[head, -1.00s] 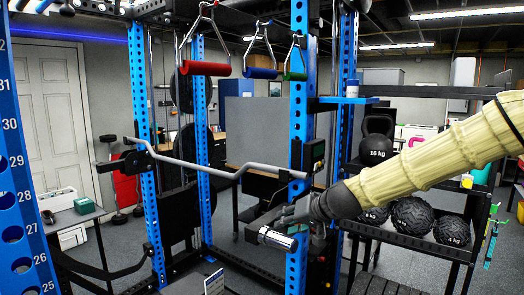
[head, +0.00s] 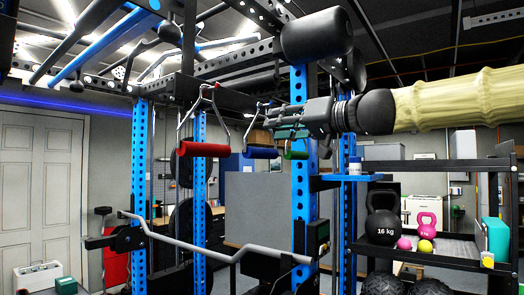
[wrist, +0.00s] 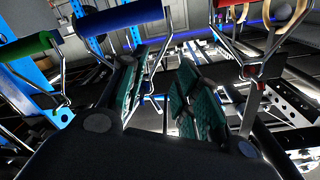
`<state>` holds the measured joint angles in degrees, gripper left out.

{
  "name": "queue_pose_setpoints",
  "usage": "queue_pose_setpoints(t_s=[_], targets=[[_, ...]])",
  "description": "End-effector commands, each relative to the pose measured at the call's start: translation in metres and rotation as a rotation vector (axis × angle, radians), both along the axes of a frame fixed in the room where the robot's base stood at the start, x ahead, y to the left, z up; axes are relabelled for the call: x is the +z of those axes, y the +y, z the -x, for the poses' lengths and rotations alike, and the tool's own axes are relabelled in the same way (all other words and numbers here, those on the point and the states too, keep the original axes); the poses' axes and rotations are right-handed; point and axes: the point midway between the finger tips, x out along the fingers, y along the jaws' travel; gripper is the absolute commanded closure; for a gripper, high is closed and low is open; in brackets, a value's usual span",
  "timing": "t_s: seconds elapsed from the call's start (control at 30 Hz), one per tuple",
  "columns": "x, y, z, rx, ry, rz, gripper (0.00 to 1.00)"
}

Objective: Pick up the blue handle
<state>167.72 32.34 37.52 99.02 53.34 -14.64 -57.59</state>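The blue handle (head: 262,153) hangs from a metal bracket on the rack, between a red handle (head: 203,149) and a green handle (head: 296,154). My gripper (head: 276,119) reaches in from the right, just above the blue handle, level with its bracket. In the wrist view the blue handle (wrist: 121,17) shows at the top, with its bracket wires running down beside the left finger. My gripper (wrist: 160,92) is open there, its green pads apart with no handle between them. Whether a finger touches the bracket I cannot tell.
A blue rack upright (head: 305,210) stands close right of the handles. A bent grey bar (head: 210,247) crosses below them. A shelf at right holds a black kettlebell (head: 382,215) and a pink kettlebell (head: 427,222). A black cylindrical pad (head: 317,35) is above my gripper.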

Motion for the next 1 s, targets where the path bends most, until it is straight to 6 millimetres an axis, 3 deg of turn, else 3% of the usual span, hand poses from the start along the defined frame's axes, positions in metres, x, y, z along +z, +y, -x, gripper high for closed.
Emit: queue_pose_setpoints(t_s=[0.8, 1.0], targets=[[0.0, 0.052, -0.051, -0.001, 0.003, 0.0, 0.68], [-0.001, 0.058, -0.055, -0.001, 0.0, 0.0, 0.68]])
